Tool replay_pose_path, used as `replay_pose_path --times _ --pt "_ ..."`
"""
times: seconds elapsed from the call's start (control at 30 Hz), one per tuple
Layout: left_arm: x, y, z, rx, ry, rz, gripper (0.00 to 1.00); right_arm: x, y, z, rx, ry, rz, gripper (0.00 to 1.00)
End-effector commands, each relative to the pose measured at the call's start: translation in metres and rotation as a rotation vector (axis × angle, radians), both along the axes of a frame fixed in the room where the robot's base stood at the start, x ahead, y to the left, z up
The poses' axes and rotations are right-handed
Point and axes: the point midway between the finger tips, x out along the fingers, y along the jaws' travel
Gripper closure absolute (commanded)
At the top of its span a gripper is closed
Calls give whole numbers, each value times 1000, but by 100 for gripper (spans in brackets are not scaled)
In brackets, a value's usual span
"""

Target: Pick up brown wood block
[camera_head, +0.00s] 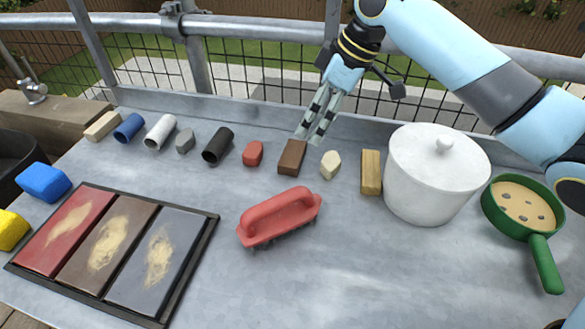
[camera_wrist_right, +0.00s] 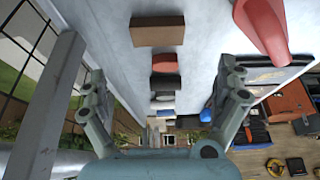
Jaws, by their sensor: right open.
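The brown wood block (camera_head: 291,158) lies on the grey metal table, between a small red piece and a pale stone. It also shows in the right wrist view (camera_wrist_right: 158,30), at the top and beyond the fingertips. My right gripper (camera_head: 315,130) reaches down from the upper right, with its fingertips close to the block's far edge in the head view. Its fingers are spread in the right wrist view (camera_wrist_right: 166,80), with nothing held between them. I cannot tell the exact gap to the block. My left gripper is in neither view.
A red-handled brush (camera_head: 280,215) lies in front of the block. A pale stone (camera_head: 330,164), a tan wood block (camera_head: 371,172) and a white lidded pot (camera_head: 435,172) stand to the right. A dark cylinder (camera_head: 217,145) and red piece (camera_head: 253,153) are left. A metal railing (camera_head: 240,106) runs behind.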

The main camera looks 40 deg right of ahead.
Motion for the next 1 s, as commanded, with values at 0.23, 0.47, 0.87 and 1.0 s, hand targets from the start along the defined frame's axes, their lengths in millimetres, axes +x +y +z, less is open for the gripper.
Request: replay_pose_path --times 0.23,0.47,0.87,1.0 --pt "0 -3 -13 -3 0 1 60 9 8 -36 4 2 -1 0" --pt "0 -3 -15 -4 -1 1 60 17 14 -60 1 1 -1 0" --pt "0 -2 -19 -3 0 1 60 35 25 -106 0 1 0 0" --pt "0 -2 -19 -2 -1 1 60 36 25 -108 0 1 0 0"
